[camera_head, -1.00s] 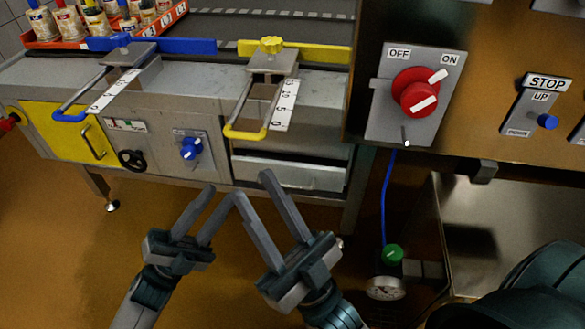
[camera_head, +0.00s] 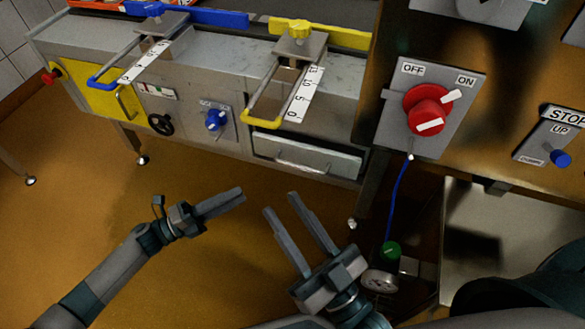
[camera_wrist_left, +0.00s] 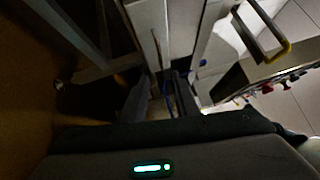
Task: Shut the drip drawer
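The drip drawer (camera_head: 305,159) has a pale metal front with a long bar handle, low in the steel bench below the yellow-handled guide. A dark gap runs along its top edge; I cannot tell exactly how far it stands out. My left gripper (camera_head: 241,192) is empty, in front of and below the drawer, pointing right and seen edge-on. In the left wrist view its two fingers (camera_wrist_left: 160,98) stand apart, but the drawer is not clear there. My right gripper (camera_head: 280,202) is open and empty, in front of the drawer, touching nothing.
The bench has a yellow door (camera_head: 105,92), a black handwheel (camera_head: 161,124) and a blue knob (camera_head: 215,120). A red OFF/ON switch (camera_head: 428,113) is on the right cabinet, with a blue hose (camera_head: 396,192) hanging below. The floor before the bench is clear.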

